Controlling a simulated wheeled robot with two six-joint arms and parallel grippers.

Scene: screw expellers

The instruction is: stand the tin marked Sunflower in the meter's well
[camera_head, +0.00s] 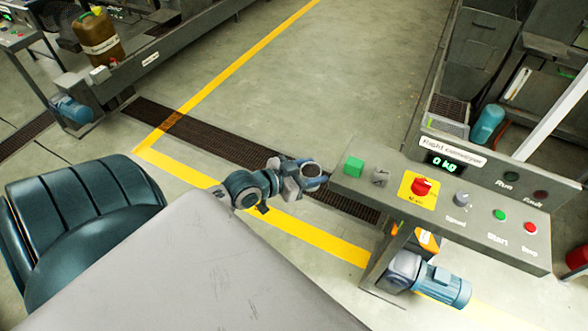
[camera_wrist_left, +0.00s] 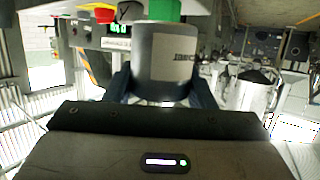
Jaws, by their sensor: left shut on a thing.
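My left gripper (camera_head: 311,183) is shut on a small grey tin (camera_head: 311,170), held upright near the left end of the control panel. In the left wrist view the tin (camera_wrist_left: 165,58) stands between the two fingers, with a pale label partly in view. Its lettering is too small and cut off to read as Sunflower. I cannot pick out the meter's well for certain. My right gripper is not in view.
The panel (camera_head: 455,215) reads Right expeller and its display (camera_head: 441,162) shows 0 kg. A blue motor (camera_head: 442,286) sits below. A brown jug (camera_head: 98,35) stands far left.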

